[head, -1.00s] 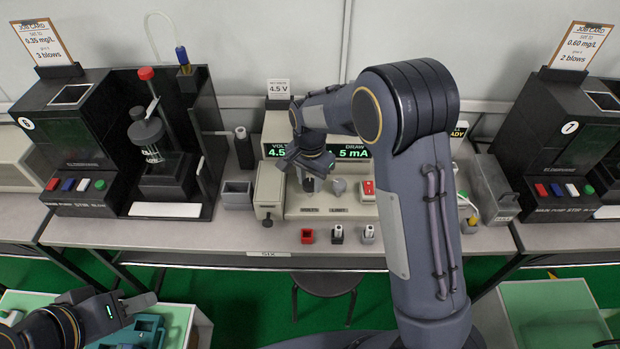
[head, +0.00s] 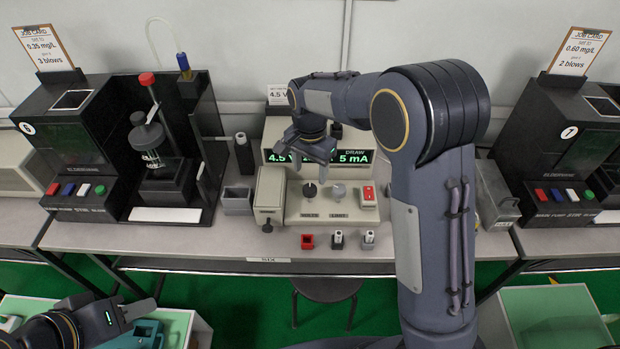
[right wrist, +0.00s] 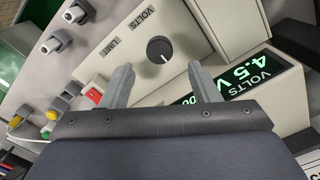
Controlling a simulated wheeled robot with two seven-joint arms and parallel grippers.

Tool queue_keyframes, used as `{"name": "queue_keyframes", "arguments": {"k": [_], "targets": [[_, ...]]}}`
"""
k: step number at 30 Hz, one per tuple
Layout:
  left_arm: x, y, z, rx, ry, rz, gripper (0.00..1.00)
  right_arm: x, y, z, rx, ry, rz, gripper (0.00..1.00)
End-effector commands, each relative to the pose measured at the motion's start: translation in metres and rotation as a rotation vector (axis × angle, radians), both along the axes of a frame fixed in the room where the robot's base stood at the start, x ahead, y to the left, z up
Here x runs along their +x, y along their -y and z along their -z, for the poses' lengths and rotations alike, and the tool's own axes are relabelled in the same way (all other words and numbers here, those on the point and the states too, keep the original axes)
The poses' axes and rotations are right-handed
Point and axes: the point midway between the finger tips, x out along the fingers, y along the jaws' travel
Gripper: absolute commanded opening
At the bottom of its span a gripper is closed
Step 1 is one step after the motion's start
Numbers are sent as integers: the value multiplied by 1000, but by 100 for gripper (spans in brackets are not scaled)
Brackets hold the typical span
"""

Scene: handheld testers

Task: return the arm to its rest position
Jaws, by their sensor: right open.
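My right arm reaches in over the bench. Its gripper (head: 308,158) is open and empty above the power supply (head: 262,200). In the right wrist view the two fingers (right wrist: 160,74) stand apart with nothing between them, pointing at the supply's panel. The black VOLTS knob (head: 309,191) stands free below the gripper; it also shows in the right wrist view (right wrist: 160,49). The display (head: 352,157) reads 4.5 V and 5 mA, partly covered by the gripper. My left gripper (head: 148,309) is low at the left; its finger opening is unclear.
Tester 6 (head: 62,150) stands left and tester 7 (head: 560,150) right. A grey LIMIT knob (head: 338,192) and red switch (head: 369,194) are on the panel. Small red (head: 307,241) and dark sockets sit at the bench front. A stool (head: 327,288) stands below.

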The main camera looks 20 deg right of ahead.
Motion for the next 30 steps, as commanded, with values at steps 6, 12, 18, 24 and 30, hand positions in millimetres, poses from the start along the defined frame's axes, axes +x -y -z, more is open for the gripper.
{"name": "queue_keyframes", "arguments": {"k": [6, 12, 18, 24, 30], "targets": [[0, 0, 0, 0, 0, 0, 36, 0, 0, -16, 0, 0, 1, 56], [0, 0, 0, 0, 0, 0, 36, 0, 0, -17, 0, 0, 1, 56], [0, 0, 0, 0, 0, 0, 36, 0, 0, -17, -1, -1, 1, 56], [0, 0, -1, 0, 0, 0, 36, -12, 11, -27, 44, 9, -16, 56], [0, 0, -1, 0, 0, 0, 36, -70, 45, -67, 211, 93, -137, 56]]}}
